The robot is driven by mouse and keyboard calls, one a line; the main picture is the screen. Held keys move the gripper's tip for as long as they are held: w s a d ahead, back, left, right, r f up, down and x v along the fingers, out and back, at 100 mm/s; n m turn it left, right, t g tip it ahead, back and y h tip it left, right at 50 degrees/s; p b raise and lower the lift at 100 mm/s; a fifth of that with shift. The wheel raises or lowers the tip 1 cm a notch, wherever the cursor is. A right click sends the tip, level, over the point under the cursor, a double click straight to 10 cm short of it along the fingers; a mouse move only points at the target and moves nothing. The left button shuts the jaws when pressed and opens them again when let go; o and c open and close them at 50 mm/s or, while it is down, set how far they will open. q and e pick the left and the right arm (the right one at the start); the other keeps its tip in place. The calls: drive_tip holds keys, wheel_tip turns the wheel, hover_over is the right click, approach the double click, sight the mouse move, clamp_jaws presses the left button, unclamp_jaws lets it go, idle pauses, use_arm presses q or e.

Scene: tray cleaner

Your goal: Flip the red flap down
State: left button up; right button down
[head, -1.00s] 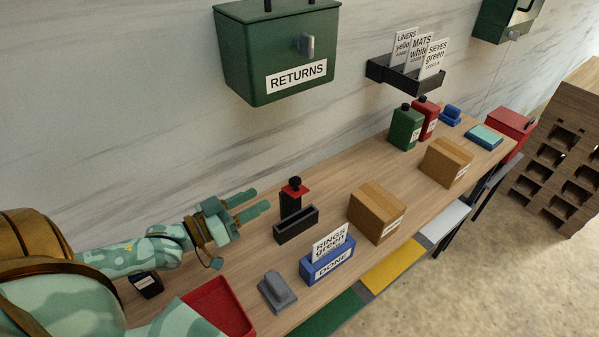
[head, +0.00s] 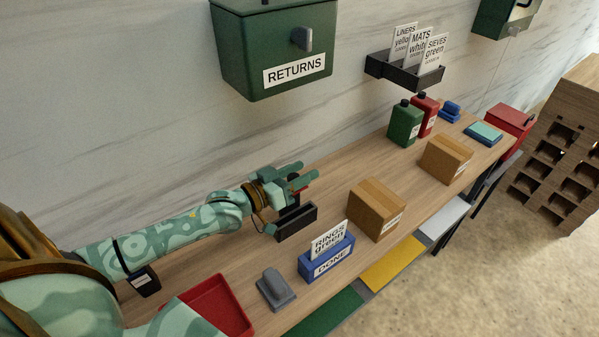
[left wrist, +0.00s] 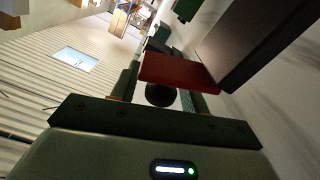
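The red flap (left wrist: 178,70) shows in the left wrist view, with a round black knob (left wrist: 160,95) beside it and its dark post (left wrist: 262,45) to the right. In the head view my left gripper (head: 304,177) is at the post and hides most of it; only a bit of red shows between the fingers. A black open-topped box (head: 297,224) stands in front of the post. The left gripper's fingers are apart, on either side of the knob, with gaps visible. I cannot tell if they touch the flap. My right gripper is not in view.
A cardboard box (head: 376,208) stands right of the black box. The green RETURNS box (head: 273,50) hangs on the wall above. Bare counter lies behind the cardboard box.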

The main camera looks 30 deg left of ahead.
use_arm(q)
drive_tip(key=c, duration=0.8)
drive_tip(key=shift+s+d+m+p, duration=0.15)
drive_tip(key=shift+d+m+p, duration=0.15)
drive_tip(key=shift+m+p, duration=0.7)
drive_tip(key=shift+d+f+m, duration=0.15)
drive_tip(key=shift+f+m, duration=0.15)
drive_tip(key=shift+m, duration=0.2)
drive_tip(key=shift+d+f+m, duration=0.1)
drive_tip(key=shift+f+m, duration=0.15)
drive_tip(key=shift+m, duration=0.15)
drive_tip(key=o, duration=1)
drive_tip(key=shift+s, duration=0.2)
